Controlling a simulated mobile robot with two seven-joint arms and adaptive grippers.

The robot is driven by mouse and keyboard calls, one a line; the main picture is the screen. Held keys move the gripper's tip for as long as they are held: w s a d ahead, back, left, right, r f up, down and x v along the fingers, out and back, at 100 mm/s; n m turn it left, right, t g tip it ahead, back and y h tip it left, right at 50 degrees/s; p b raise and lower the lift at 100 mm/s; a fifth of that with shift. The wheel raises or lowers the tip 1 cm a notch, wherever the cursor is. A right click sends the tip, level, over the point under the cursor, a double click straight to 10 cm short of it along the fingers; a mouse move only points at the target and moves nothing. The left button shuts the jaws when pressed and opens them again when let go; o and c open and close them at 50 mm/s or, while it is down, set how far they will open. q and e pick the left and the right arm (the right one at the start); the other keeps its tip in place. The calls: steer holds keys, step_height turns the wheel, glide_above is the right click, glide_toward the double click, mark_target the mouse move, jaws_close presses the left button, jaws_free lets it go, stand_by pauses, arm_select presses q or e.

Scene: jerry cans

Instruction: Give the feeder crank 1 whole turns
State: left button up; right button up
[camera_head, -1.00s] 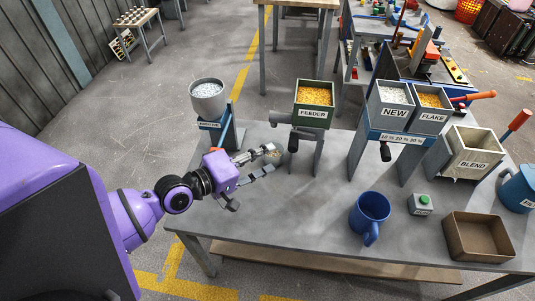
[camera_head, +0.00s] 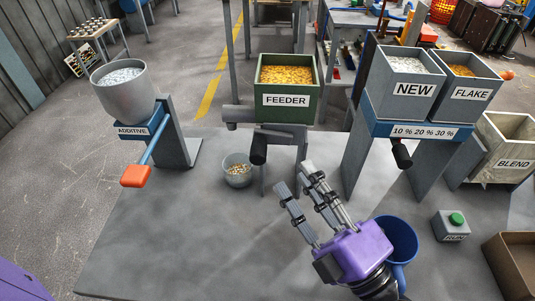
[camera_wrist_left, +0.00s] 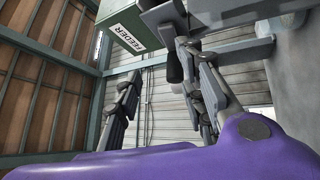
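The feeder (camera_head: 287,102) is a green hopper full of orange grains on a grey stand. Its crank shows a black grip (camera_head: 258,148) hanging below the hopper at the left. My left gripper (camera_head: 294,178) is purple with grey fingers and is to the right of the grip and nearer to me. Its fingers are apart with nothing between them. In the left wrist view the feeder (camera_wrist_left: 128,34) is above, with the dark grip (camera_wrist_left: 174,68) seen in the gap between the fingers. No contact with the grip shows. My right gripper is not in view.
A small cup of pellets (camera_head: 237,172) stands on the table (camera_head: 170,235) below the feeder. The additive hopper (camera_head: 126,96) with an orange-handled crank is at left. A blue mug (camera_head: 402,238) is beside my gripper. The NEW hopper (camera_head: 405,88) stands at right.

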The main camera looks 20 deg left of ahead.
mark_target(265, 161)
arm_select(q)
steer(key=a, duration=0.2)
steer(key=w+a+r+g, duration=0.1)
steer(key=a, duration=0.2)
steer(key=w+a+g+y+p, duration=0.1)
steer(key=a, duration=0.2)
steer(key=shift+w+r+m, duration=0.15)
steer(key=shift+m, duration=0.15)
jaws_close()
